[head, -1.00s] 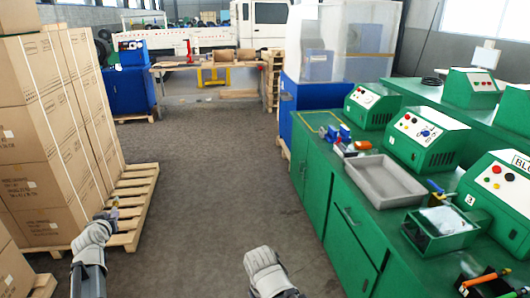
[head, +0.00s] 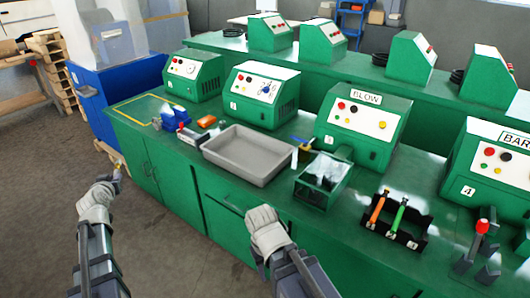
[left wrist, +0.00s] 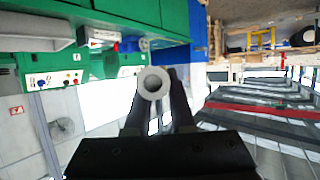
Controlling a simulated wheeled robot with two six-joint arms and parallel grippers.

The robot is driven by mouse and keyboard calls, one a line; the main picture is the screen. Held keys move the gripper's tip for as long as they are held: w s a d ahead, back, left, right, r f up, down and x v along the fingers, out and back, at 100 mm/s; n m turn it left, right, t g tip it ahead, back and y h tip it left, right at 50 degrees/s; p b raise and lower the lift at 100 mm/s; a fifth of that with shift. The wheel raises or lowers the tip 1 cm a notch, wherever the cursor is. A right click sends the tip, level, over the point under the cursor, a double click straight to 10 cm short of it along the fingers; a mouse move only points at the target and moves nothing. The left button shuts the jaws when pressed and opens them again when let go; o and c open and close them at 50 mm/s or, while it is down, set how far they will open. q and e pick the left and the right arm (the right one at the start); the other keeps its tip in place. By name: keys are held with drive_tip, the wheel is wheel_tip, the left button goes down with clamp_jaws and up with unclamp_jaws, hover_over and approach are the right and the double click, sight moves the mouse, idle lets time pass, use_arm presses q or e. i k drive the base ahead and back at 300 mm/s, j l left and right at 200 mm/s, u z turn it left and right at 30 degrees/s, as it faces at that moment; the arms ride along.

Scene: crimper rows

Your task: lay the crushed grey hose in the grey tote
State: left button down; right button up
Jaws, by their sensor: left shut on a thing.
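The grey hose (left wrist: 153,83) shows end-on in the left wrist view as a pale grey ring with a dark bore. My left gripper (head: 117,172) is shut on it. In the head view the held piece is too small to make out well. The grey tote (head: 235,173) is a shallow open tray on the green bench and looks empty. My left gripper is left of the tote, in front of the bench and apart from it. My right arm's end (head: 265,228) is in front of the bench below the tote; its fingers cannot be made out.
Left of the tote on the green bench (head: 165,140) are blue and red fittings (head: 175,117) and an orange piece (head: 207,121). Right of it stand a green bin (head: 318,185) and a black rack (head: 395,225) with coloured-handled tools. Green machines line the back. Floor at left is clear.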

sight(247, 158)
drive_tip(key=i+j+z, duration=0.15)
drive_tip(key=j+z, duration=0.25)
drive_tip(key=i+j+z, duration=0.1)
drive_tip(key=j+z, duration=0.15)
drive_tip(key=z, duration=0.15)
drive_tip(key=j+z, duration=1.05)
drive_tip(key=j, duration=0.25)
